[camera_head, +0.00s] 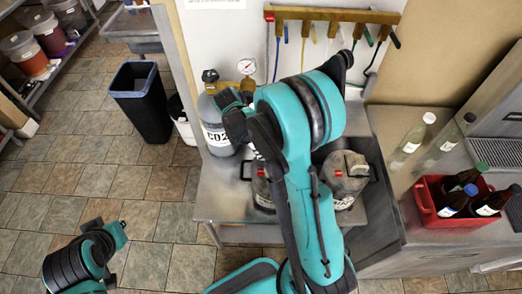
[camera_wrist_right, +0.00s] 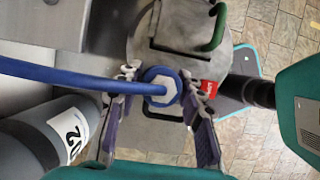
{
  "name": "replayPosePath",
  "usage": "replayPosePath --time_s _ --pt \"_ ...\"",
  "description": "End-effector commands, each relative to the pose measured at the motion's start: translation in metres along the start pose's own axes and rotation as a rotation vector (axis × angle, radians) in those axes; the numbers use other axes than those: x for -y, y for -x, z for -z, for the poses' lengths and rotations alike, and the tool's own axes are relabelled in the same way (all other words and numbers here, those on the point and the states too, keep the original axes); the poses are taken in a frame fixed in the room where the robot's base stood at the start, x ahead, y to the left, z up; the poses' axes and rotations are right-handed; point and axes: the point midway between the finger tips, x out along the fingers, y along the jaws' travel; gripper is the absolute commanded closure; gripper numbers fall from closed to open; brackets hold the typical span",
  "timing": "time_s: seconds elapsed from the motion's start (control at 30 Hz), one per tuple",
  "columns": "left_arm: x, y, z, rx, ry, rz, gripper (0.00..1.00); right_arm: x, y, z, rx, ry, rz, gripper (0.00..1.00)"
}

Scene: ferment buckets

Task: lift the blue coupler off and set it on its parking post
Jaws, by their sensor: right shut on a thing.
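In the right wrist view the blue coupler (camera_wrist_right: 160,88) shows as a blue ring around a pale hex top, with a thick blue hose (camera_wrist_right: 70,75) running off to the left. My right gripper (camera_wrist_right: 161,84) has a finger on either side of it and is shut on it. A grey metal keg (camera_wrist_right: 178,28) with handles lies under and beyond the coupler; I cannot tell whether they touch. In the head view my teal right arm hides its gripper and the coupler. I cannot make out the parking post.
Two kegs (camera_head: 346,178) (camera_head: 262,187) stand on the metal bench beside a grey CO2 cylinder (camera_head: 216,130). A hose manifold (camera_head: 330,14) hangs behind. A red crate of bottles (camera_head: 430,206) and clear bottles (camera_head: 413,137) are right. A dark bin (camera_head: 142,105) stands left; the tiled floor is open.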

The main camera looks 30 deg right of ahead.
Motion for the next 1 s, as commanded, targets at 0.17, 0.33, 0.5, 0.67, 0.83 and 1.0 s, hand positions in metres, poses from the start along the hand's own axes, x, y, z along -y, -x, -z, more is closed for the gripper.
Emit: replayPosePath --time_s 0.17,0.33,0.5,0.67,0.83,1.0 --pt "0.0 0.01 0.007 0.0 0.0 0.0 1.0 0.011 0.023 -0.028 0.0 -0.004 0.002 0.97" --pt "0.0 0.017 0.012 0.0 0.0 0.0 1.0 0.034 0.033 -0.069 0.0 -0.004 0.002 0.97" --pt "0.0 0.023 0.016 0.0 0.0 0.0 1.0 0.052 0.039 -0.101 0.0 -0.003 0.001 0.97" --pt "0.0 0.026 0.018 0.0 0.0 0.0 1.0 0.061 0.043 -0.118 0.0 -0.001 0.001 0.97" --pt "0.0 0.026 0.019 0.0 0.0 0.0 1.0 0.064 0.043 -0.124 0.0 -0.001 0.0 0.97" --pt "0.0 0.026 0.019 0.0 0.0 0.0 1.0 0.064 0.043 -0.123 0.0 0.0 0.0 0.97"
